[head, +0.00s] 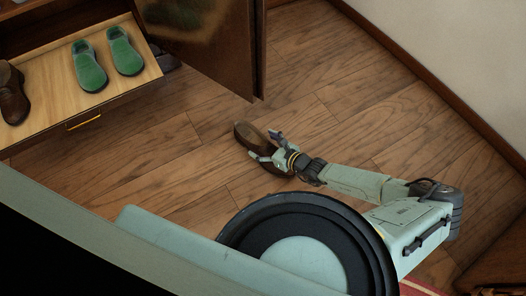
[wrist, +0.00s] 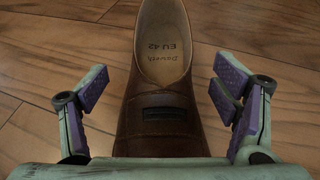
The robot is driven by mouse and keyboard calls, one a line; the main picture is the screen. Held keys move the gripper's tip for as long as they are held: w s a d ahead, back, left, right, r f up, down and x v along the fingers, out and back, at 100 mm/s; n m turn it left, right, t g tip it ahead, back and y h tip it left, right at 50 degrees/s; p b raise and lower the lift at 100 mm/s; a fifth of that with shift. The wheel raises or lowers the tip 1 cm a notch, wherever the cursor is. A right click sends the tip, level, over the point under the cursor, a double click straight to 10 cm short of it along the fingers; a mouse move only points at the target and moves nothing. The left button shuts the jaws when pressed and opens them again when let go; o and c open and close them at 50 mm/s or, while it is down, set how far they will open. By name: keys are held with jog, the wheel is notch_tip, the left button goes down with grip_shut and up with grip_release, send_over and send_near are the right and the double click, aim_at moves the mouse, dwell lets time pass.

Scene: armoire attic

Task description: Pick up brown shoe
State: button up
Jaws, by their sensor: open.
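A brown shoe (head: 249,132) lies on the wooden floor in the middle of the head view. In the wrist view the brown shoe (wrist: 155,115) fills the centre, its opening and "EU 42" insole facing up. My gripper (head: 268,146) is open over the shoe. The shoe's near end is hidden by the gripper body. Another brown shoe (head: 13,96) stands in the pulled-out drawer at the left.
The drawer (head: 133,85) also holds a pair of green shoes (head: 89,66). An open dark cabinet door (head: 205,40) stands behind the floor shoe. A wall with a baseboard (head: 440,85) runs along the right. The floor around the shoe is mostly clear.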

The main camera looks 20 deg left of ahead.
jog(key=shift+w+a, duration=0.15)
jog(key=shift+a, duration=0.15)
jog(key=c, duration=1.6)
